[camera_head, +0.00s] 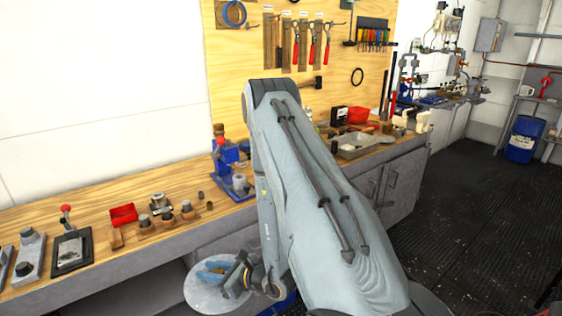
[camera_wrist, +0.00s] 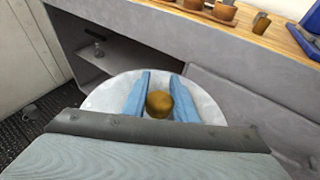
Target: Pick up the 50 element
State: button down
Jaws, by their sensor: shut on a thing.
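My gripper (camera_wrist: 158,98) shows in the wrist view with its two blue fingers on either side of a round, brass-coloured piece (camera_wrist: 159,104). It is shut on this piece. No number can be read on it, so I cannot tell whether it is the 50 element. In the head view my gripper (camera_head: 213,268) is low, in front of the bench and below its top edge. The held piece is too small to make out clearly there. A small brown cylinder (camera_head: 209,205) stands on the bench; it also shows in the wrist view (camera_wrist: 261,23).
The wooden bench (camera_head: 80,230) holds a brown block with metal cylinders (camera_head: 167,214), a red tray (camera_head: 123,215) and a blue press (camera_head: 228,165). An open shelf (camera_wrist: 120,62) lies under the bench. Dark floor (camera_head: 480,220) is clear at right.

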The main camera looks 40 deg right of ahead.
jog(key=r+p, duration=0.2)
jog(key=s+r+p, duration=0.1)
jog(key=r+p, duration=0.2)
jog(key=s+r+p, duration=0.1)
jog(key=r+p, duration=0.1)
jog(key=r, duration=0.1)
jog(key=shift+s+d+r, duration=0.1)
jog(key=shift+s+r, duration=0.1)
jog(key=shift+r, duration=0.05)
jog(key=w+d+r+m+h, duration=0.1)
jog(key=w+d+r+h, duration=0.1)
jog(key=w+r, duration=0.6)
jog(key=w+d+r+m+t+h, duration=0.1)
jog(key=w+d+r+m+h, duration=0.1)
jog(key=w+r, duration=0.7)
notch_tip(320, 180, up, 4)
jog(key=shift+w+d+f+m+t, duration=0.15)
jog(key=shift+d+f+m+t, duration=0.05)
jog(key=shift+d+m+t, duration=0.1)
